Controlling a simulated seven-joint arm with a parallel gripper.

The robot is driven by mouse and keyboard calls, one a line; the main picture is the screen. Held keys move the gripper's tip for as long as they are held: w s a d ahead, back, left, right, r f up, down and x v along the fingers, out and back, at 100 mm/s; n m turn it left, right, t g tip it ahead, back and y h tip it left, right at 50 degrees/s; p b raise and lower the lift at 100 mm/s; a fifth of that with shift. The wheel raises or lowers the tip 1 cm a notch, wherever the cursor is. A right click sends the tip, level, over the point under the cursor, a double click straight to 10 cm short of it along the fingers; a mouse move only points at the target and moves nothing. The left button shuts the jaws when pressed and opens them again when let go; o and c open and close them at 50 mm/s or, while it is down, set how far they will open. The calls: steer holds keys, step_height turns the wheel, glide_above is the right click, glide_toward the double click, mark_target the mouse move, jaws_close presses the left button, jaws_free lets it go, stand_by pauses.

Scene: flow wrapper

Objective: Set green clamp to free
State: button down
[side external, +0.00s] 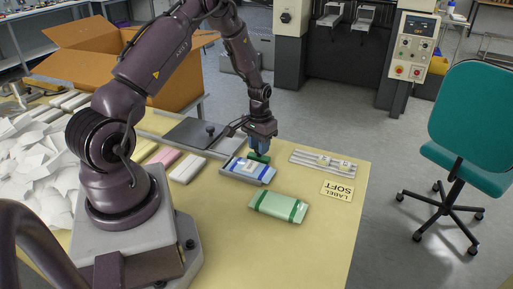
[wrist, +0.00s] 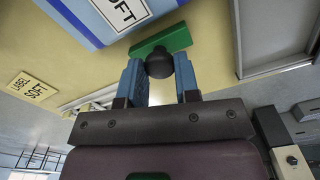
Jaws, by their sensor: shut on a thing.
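The green clamp shows in the side view (side external: 260,158) as a short green bar at the far right end of a blue and white pack (side external: 248,170). In the wrist view the clamp (wrist: 165,40) is a green bar with a round black knob (wrist: 158,64). My gripper (side external: 259,149) points down over it. In the wrist view my gripper's blue fingers (wrist: 158,75) are on either side of the knob, shut on it. The pack (wrist: 105,15) lies close beside the bar; I cannot tell whether they touch. The clamp's underside is hidden.
A green banded pack (side external: 278,207) lies nearer the front. A pale slotted plate (side external: 322,164) with small markers lies to the right, and a "LABEL SOFT" card (side external: 337,191) in front of it. A dark plate (side external: 195,133) with a knob lies to the left. The front-right table is clear.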

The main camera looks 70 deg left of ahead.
steer(key=shift+w+a, duration=0.45)
steer(key=c, duration=0.8)
jaws_free()
steer(key=shift+r, duration=0.15)
step_height(320, 180, up, 13)
steer(key=shift+f, duration=0.1)
